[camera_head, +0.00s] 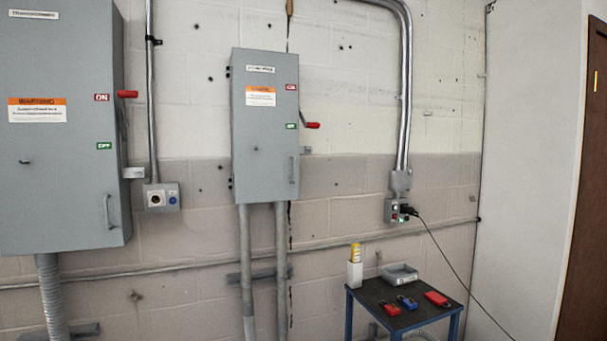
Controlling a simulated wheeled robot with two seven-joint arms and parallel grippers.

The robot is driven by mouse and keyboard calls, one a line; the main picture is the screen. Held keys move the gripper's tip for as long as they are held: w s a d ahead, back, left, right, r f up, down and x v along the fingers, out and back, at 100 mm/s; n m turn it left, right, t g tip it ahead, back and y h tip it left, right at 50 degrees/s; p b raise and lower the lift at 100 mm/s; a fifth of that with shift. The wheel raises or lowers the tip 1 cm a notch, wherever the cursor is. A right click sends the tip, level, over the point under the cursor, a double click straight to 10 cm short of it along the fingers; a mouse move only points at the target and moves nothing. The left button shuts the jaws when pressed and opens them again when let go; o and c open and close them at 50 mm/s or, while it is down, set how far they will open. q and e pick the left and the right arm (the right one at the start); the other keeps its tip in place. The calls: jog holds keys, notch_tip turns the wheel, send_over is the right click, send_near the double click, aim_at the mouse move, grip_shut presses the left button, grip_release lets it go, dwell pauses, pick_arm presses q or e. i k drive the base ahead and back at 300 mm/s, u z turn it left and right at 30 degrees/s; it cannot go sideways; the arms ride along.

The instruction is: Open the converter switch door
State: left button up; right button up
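Two grey switch boxes hang on the wall with their doors shut. The smaller box (262,185) is in the middle; its top label is too blurred to read for certain, and I take it as the converter switch. Its door has a pull handle (292,169) low on the right edge, and its red-tipped lever (312,125) is beside the green OFF label. The larger box (60,175) at the left has a label that seems to read transformer. Its red lever (127,94) is level with the red ON label, and its door handle (107,211) is low right. Neither gripper is in view.
A small dark-topped table (400,323) at lower right holds a grey bin (400,273), a white holder (355,274) and red and blue items. A cable (448,262) hangs from a wall outlet (392,210) past the table. Conduits run below both boxes.

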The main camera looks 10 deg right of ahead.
aim_at(266, 83)
jog(key=z, duration=0.55)
jog(key=i, duration=0.4)
jog(key=z, duration=0.8)
jog(key=i, duration=1)
jog(key=u, duration=0.55)
jog(key=i, duration=0.65)
jog(key=u, duration=0.55)
